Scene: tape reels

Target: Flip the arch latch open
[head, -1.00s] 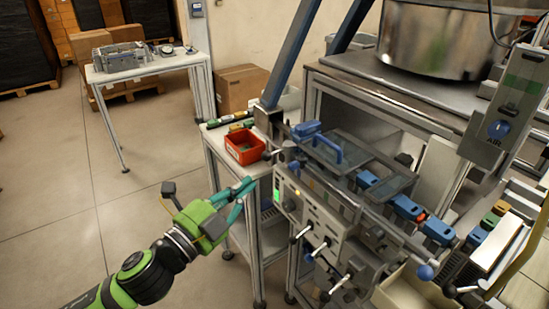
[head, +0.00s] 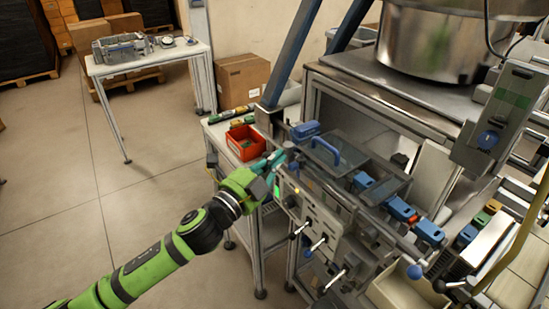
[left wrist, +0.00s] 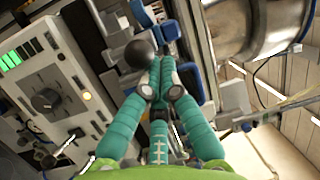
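My left gripper (head: 275,160) is at the left end of the machine's track, in front of its control box. In the left wrist view its teal fingers (left wrist: 160,66) run together at the tips, with nothing clearly held between them. A dark ball knob (left wrist: 139,52) is right by the tips; I cannot tell if they touch it. A blue arched handle (head: 326,149) stands on the clear cover, right of the gripper. I cannot tell which part is the arch latch; the gripper hides some of the track end. My right gripper is not in view.
A red bin (head: 245,143) stands on the side table left of the gripper. The control box (head: 315,225) has levers sticking out in front. Blue parts (head: 402,210) sit along the track to the right. A steel bowl (head: 435,45) is behind. The floor at left is clear.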

